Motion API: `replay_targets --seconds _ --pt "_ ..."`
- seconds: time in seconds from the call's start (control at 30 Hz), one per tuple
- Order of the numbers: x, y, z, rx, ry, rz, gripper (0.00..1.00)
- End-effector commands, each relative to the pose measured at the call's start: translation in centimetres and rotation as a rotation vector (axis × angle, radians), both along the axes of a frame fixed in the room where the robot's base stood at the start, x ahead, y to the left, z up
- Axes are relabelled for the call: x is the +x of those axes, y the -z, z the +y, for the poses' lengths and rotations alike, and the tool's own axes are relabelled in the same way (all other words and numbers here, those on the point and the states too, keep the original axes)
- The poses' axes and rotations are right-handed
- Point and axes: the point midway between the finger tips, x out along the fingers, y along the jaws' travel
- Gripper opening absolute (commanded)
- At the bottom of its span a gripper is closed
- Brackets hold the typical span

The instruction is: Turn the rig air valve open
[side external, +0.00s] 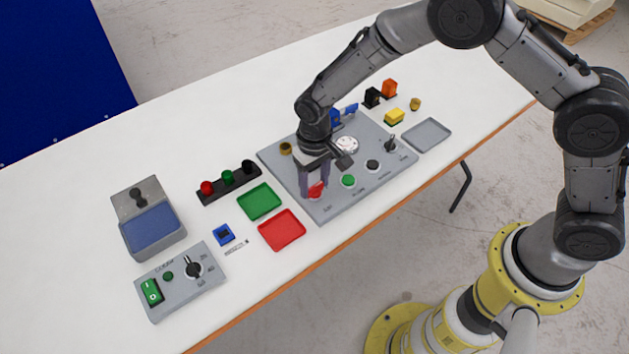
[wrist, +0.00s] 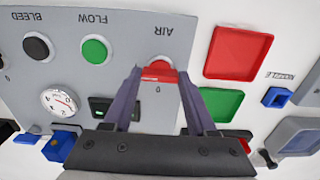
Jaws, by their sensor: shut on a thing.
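The rig air valve is a red knob (side external: 316,190) at the front left corner of the grey rig panel (side external: 340,205). In the wrist view the red valve handle (wrist: 160,74) lies crosswise between my fingertips, with the upside-down label AIR above it and a 0 mark below it. My gripper (side external: 314,192) reaches down onto the knob and is shut on it; it also shows in the wrist view (wrist: 161,78). The fingers partly hide the knob in the side view.
A green button (side external: 348,181) and a black button (side external: 373,165) sit right of the valve on the panel. A white gauge (side external: 347,145) is behind. Green (side external: 259,201) and red (side external: 282,230) trays lie to the left, near the table's front edge.

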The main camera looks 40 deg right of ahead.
Motion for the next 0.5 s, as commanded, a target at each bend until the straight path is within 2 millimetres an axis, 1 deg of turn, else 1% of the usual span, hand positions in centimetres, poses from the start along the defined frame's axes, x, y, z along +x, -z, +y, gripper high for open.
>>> replay_targets --seconds 0.47,0.5 --pt "-0.09 -0.05 -0.03 -0.001 0.015 0.003 0.02" --pt "-0.09 -0.05 -0.03 -0.001 0.015 0.003 0.65"
